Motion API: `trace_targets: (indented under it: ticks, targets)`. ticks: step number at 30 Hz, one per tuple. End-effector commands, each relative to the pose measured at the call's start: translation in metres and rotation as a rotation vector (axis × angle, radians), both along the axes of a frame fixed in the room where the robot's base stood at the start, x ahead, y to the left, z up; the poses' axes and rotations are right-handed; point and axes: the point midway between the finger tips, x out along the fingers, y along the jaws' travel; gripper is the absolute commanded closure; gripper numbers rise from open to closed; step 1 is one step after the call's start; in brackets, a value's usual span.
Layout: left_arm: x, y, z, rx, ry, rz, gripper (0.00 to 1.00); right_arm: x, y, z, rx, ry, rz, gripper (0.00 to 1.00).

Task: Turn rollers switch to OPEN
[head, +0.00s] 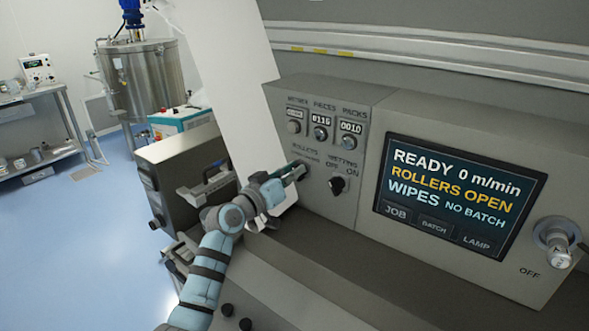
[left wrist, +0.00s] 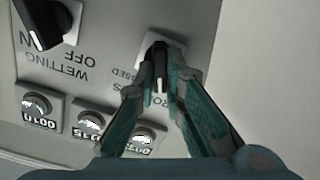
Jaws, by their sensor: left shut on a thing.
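The rollers switch (left wrist: 161,68) is a black knob with a white line, on the grey control panel (head: 325,186). In the left wrist view my left gripper (left wrist: 160,60) has its two teal fingers closed on either side of the knob. In the head view my left gripper (head: 297,172) reaches the panel under the ROLLERS label and hides the knob. The screen (head: 455,195) reads "READY 0 m/min", "ROLLERS OPEN", "WIPES NO BATCH". My right gripper is not in view.
The wetting switch (head: 337,186) is a black knob just right of the left gripper. Above are three counters, METRES, PIECES and PACKS (head: 351,128), with knobs. A steel tank (head: 150,80) is at back left.

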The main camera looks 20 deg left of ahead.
Motion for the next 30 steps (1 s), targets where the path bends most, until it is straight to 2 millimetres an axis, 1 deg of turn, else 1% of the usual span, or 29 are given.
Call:
trace_targets:
  ticks: [9,23,24,26,27,28,30]
  targets:
    - [0.0,0.0006,-0.0018,-0.103,0.045,-0.001,1.0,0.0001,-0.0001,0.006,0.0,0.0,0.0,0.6]
    - [0.0001,0.0005,-0.0024,-0.121,0.052,-0.002,1.0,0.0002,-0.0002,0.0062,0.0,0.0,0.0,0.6]
    - [0.0001,0.0005,-0.0024,-0.121,0.052,-0.002,0.88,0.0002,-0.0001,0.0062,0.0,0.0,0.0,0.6]
    - [0.0001,0.0005,-0.0022,-0.122,0.051,-0.001,0.79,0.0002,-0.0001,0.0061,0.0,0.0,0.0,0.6]
    - [0.0001,0.0006,-0.002,-0.121,0.051,-0.001,0.72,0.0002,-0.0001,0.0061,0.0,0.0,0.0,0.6]
    - [0.0002,0.0005,-0.0019,-0.121,0.051,-0.001,0.7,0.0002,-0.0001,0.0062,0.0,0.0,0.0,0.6]
    - [0.0002,0.0005,-0.0015,-0.12,0.05,-0.001,0.7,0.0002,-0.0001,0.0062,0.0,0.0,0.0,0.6]
